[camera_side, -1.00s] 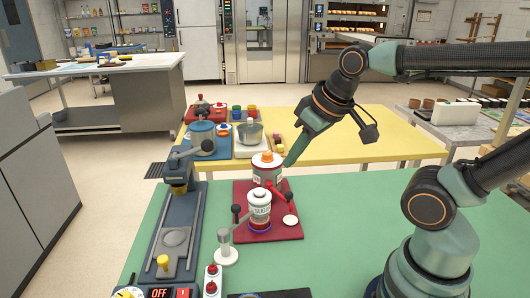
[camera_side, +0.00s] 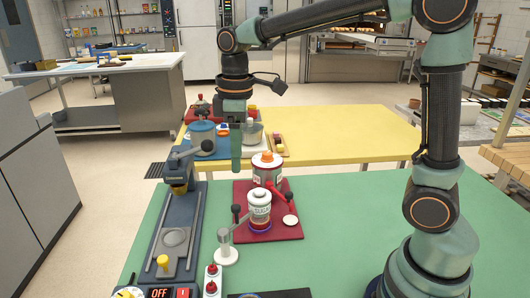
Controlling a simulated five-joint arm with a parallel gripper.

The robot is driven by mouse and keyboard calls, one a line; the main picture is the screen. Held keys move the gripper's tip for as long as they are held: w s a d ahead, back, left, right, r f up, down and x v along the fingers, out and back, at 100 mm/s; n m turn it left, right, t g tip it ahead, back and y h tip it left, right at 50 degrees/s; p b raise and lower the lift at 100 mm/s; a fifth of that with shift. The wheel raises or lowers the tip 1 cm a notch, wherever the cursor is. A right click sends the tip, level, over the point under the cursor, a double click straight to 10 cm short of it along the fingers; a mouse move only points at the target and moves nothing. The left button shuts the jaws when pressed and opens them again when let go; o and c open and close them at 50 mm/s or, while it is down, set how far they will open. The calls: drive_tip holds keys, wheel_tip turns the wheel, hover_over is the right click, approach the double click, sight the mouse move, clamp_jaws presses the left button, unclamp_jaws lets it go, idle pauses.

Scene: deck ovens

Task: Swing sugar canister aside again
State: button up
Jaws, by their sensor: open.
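Two white canisters stand upright on the dark red board. The nearer one (camera_side: 260,208) has a grey-white lid and a label too small to read surely; it may be the sugar canister. The farther one (camera_side: 267,172) has an orange-red lid. A red-knobbed lever (camera_side: 284,196) sits beside them at the right. My gripper (camera_side: 236,163) points down, open and empty, to the left of and behind the orange-lidded canister, apart from both. Its fingers overlap each other in this view.
The dark red board (camera_side: 290,229) lies on the green table (camera_side: 350,215). A blue-grey press (camera_side: 178,230) stands left, a grey-knobbed post (camera_side: 227,245) in front. A blue pot (camera_side: 202,136) and a grey pot (camera_side: 252,131) stand behind my gripper. The green table's right side is clear.

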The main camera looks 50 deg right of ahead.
sight(236, 206)
drive_tip(key=shift+n, duration=0.3)
drive_tip(key=f, duration=1.2)
drive_tip(key=shift+w+a+f, duration=0.3)
drive_tip(key=shift+w+f, duration=0.1)
clamp_jaws()
drive_tip(key=shift+r, duration=0.1)
idle(0.6)
